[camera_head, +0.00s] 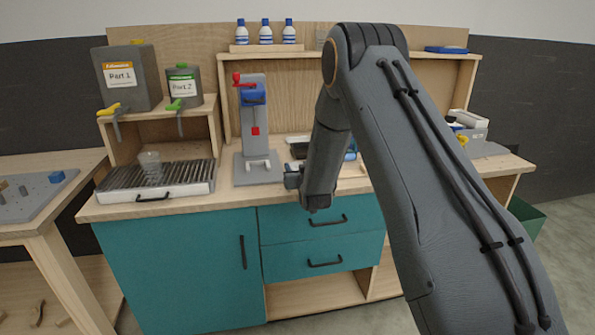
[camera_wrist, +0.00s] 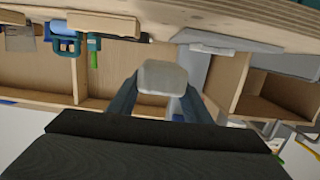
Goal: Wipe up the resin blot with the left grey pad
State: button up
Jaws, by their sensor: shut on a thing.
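In the wrist view my gripper (camera_wrist: 160,95) is shut on a pale grey block with rounded corners, which looks like a grey pad (camera_wrist: 163,77). Its two dark fingers press on the block's left and right sides. In the head view my arm reaches over the workbench (camera_head: 230,199), and its fingers and the held pad are hidden. I cannot make out the resin blot in either view. No second grey pad can be told apart, so I cannot tell from the frames which pad is held.
A grey press with a red handle (camera_head: 253,120) stands on the bench. Bottles (camera_head: 265,33) stand above.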

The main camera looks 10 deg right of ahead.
jog(key=shift+r+p, duration=0.55)
jog(key=shift+r, duration=0.95)
jog(key=shift+f, duration=0.15)
